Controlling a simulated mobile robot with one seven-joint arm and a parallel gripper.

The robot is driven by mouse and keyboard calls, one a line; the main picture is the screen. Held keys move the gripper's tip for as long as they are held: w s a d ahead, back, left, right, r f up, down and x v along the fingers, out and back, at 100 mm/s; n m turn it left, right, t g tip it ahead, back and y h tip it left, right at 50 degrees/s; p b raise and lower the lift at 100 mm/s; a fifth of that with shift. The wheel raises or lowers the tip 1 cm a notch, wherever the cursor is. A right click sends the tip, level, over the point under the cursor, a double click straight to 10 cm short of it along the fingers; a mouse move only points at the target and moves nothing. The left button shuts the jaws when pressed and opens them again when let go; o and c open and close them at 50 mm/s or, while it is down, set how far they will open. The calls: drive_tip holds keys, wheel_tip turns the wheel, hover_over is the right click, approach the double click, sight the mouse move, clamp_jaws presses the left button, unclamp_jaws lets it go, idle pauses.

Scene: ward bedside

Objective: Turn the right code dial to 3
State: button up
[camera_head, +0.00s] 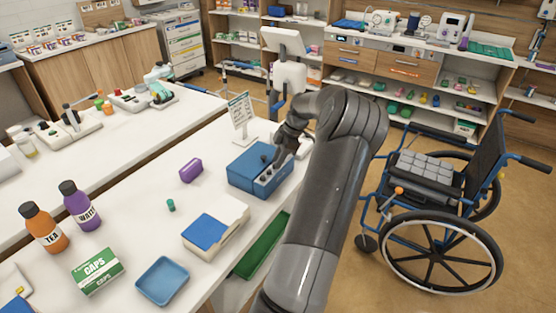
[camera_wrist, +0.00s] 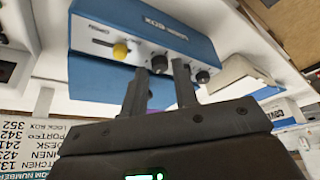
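The blue lock box (camera_head: 250,165) stands near the table's right edge, its light front panel partly hidden by my gripper (camera_head: 275,165). In the wrist view the box (camera_wrist: 190,38) appears upside down. Its panel shows a yellow knob (camera_wrist: 121,51), a black dial (camera_wrist: 160,63) and another black dial (camera_wrist: 203,76). With the lettering inverted, the first black dial lies right of the second on the box. My gripper (camera_wrist: 161,72) has its fingers apart, one on each side of that first dial; I cannot tell whether they touch it. The right finger may hide more of the panel. Dial digits are unreadable.
A printed code sign (camera_head: 240,109) stands behind the box; it shows inverted in the wrist view (camera_wrist: 30,145), with "LOCK BOX 352" legible. A white box with a blue top (camera_head: 206,231) and a purple block (camera_head: 191,170) lie nearby. A wheelchair (camera_head: 430,200) stands right of the table.

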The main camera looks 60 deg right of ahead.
drive_tip(key=shift+w+a+f, duration=0.1)
drive_tip(key=shift+f, duration=0.15)
drive_tip(key=shift+c, duration=0.6)
clamp_jaws()
drive_tip(key=shift+m, duration=0.3)
